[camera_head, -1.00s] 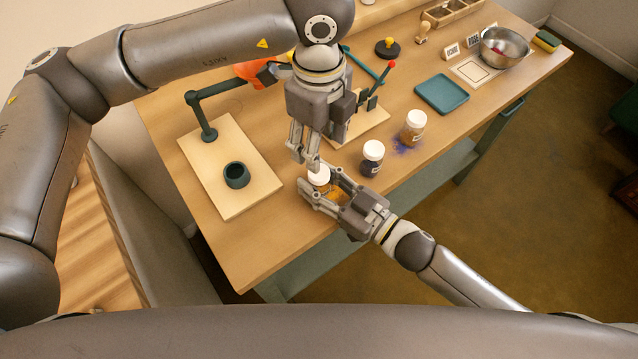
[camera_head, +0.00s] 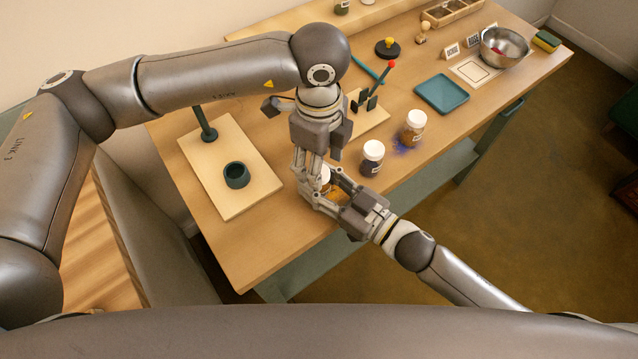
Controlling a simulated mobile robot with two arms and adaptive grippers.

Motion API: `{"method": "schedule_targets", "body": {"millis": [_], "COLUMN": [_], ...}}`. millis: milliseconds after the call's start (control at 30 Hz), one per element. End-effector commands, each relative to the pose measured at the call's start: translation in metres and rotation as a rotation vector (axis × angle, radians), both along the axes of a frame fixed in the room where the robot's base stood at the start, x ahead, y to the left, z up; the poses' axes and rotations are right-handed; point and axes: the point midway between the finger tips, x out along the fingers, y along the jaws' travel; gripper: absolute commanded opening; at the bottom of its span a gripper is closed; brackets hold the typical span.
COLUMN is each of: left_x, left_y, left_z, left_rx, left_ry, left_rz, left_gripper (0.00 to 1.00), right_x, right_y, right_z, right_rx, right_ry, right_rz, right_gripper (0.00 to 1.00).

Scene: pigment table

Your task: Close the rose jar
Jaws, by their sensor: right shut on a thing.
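A small jar (camera_head: 337,190) with a white lid (camera_head: 325,180) and amber-looking contents is near the table's front edge, mostly covered by my grippers. Its label cannot be read, so I cannot tell whether it is the rose jar. My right gripper (camera_head: 322,194) comes in from the lower right and is shut on this jar's body. My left gripper (camera_head: 313,178) points down from above, with its fingers at the lid. Whether they touch or grip the lid is hidden.
Two white-lidded jars, one dark (camera_head: 371,160) and one brown (camera_head: 412,128), stand close to the right, with blue powder by the brown one. A board (camera_head: 215,155) with a dark green cup (camera_head: 236,175) lies left. A teal tray (camera_head: 442,95) and steel bowl (camera_head: 503,46) are farther right.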

Motion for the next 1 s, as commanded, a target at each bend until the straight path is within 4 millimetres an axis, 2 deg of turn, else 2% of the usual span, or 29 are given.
{"method": "schedule_targets", "body": {"millis": [100, 200, 533, 900, 1000], "left_x": [0.000, 0.000, 0.001, 0.001, 0.001], "left_y": [0.000, 0.000, 0.000, 0.000, 0.000], "left_z": [-0.014, -0.021, -0.024, -0.024, -0.023], "left_rx": [0.001, 0.001, -0.001, -0.001, -0.001], "left_ry": [0.001, 0.001, -0.001, -0.001, -0.001], "left_rz": [0.002, 0.001, 0.001, 0.000, -0.011], "left_gripper": [0.53, 0.53, 0.53, 0.07, 0.05], "right_x": [0.000, 0.000, 0.000, 0.000, 0.000], "right_y": [0.000, 0.000, 0.000, 0.000, 0.000], "right_z": [0.000, 0.000, 0.000, 0.000, 0.000], "right_rx": [0.000, 0.000, 0.000, 0.000, 0.000], "right_ry": [0.000, 0.000, 0.000, 0.000, 0.000], "right_rz": [0.000, 0.000, 0.000, 0.000, 0.000], "right_gripper": [0.00, 0.00, 0.00, 0.00, 0.00]}}
